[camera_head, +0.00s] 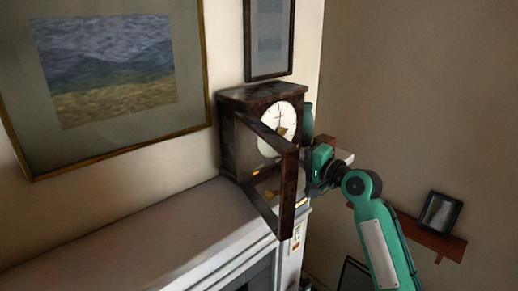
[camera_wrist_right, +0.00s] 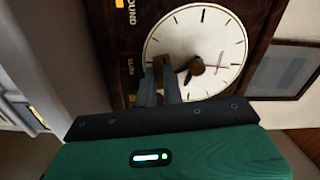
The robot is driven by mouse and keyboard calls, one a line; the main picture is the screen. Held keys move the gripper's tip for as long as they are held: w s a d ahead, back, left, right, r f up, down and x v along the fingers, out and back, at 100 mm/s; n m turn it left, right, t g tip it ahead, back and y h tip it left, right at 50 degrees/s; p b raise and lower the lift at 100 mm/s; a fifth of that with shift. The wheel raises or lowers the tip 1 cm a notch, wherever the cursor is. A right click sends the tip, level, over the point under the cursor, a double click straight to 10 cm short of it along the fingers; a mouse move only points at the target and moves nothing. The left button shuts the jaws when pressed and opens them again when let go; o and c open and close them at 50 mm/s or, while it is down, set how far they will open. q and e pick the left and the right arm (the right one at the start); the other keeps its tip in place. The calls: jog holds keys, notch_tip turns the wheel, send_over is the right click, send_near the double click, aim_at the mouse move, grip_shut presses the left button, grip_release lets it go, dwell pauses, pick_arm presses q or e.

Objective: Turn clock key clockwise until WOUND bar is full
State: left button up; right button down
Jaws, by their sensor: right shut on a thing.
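The dark wooden clock (camera_head: 246,150) stands on the mantel, its white dial (camera_head: 270,145) facing right. Its framed door (camera_head: 289,190) hangs open toward me. My right gripper (camera_wrist_right: 160,88) is shut on the key. In the head view its fingers are hidden behind the door frame. The WOUND label (camera_wrist_right: 130,12) shows beside the dial; its bar is cut off by the picture edge. My left gripper is out of view.
The mantel shelf (camera_head: 130,235) is bare left of the clock. A green vase (camera_head: 308,120) stands behind the clock. Framed pictures (camera_head: 105,70) hang on the wall. A small wall shelf (camera_head: 430,238) with a photo frame (camera_head: 440,213) is at the right.

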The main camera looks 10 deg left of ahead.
jog(key=shift+f, duration=0.15)
jog(key=m, duration=0.3)
jog(key=shift+m, duration=0.6)
